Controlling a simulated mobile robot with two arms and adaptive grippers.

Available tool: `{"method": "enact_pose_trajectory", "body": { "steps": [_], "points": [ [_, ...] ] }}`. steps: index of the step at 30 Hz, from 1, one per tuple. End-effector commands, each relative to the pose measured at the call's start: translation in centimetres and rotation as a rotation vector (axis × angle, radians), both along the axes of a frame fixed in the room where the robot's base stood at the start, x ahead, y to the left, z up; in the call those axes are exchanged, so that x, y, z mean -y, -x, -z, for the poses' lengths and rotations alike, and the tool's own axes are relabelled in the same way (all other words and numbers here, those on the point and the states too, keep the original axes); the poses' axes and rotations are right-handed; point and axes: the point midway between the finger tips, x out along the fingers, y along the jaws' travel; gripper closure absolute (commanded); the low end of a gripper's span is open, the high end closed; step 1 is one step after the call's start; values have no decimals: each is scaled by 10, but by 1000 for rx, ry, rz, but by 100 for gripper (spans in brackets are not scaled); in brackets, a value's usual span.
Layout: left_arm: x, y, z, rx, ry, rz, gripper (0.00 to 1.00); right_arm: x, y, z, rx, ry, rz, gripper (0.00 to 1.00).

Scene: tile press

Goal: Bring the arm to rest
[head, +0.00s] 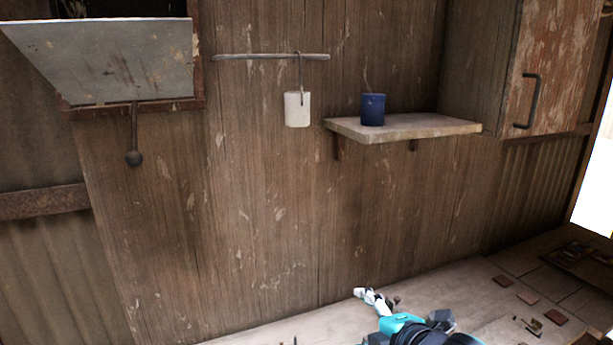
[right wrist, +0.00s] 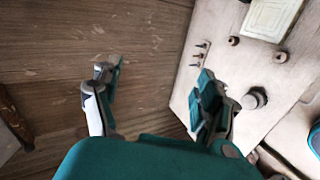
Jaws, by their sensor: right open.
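My right arm comes in at the bottom of the head view, and its gripper (head: 375,300) is low near the foot of the plank wall. In the right wrist view the two fingers of the right gripper (right wrist: 158,85) are spread wide apart with nothing between them. Plank wall shows behind the gap, and a pale surface (right wrist: 190,75) lies at the right finger. My left gripper is not in view.
A shelf (head: 430,127) holds a blue mug (head: 373,109). A white mug (head: 297,109) hangs from a wall rod (head: 270,57). A hinged metal flap (head: 105,62) and a cabinet (head: 560,70) flank them. Small tiles (head: 556,317) lie at the lower right.

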Motion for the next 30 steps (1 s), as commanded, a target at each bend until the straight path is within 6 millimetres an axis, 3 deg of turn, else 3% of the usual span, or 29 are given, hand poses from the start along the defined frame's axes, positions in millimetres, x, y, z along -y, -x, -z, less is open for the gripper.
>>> {"method": "enact_pose_trajectory", "body": {
  "steps": [1, 3, 6, 9, 15, 24, 30],
  "points": [
    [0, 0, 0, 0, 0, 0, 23, 6, 18, 36, -116, -104, 87, 24],
    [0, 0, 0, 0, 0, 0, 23, 18, 42, 78, -262, -245, 238, 24],
    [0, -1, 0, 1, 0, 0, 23, 37, 84, 132, -449, -413, 471, 24],
    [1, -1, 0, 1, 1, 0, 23, 54, 122, 169, -577, -525, 675, 24],
    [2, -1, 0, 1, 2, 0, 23, 78, 184, 215, -728, -648, 986, 24],
    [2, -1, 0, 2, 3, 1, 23, 105, 264, 252, -842, -733, 1363, 24],
    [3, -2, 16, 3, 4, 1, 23, 102, 246, 321, -854, -717, 1354, 24]
  ]
}}
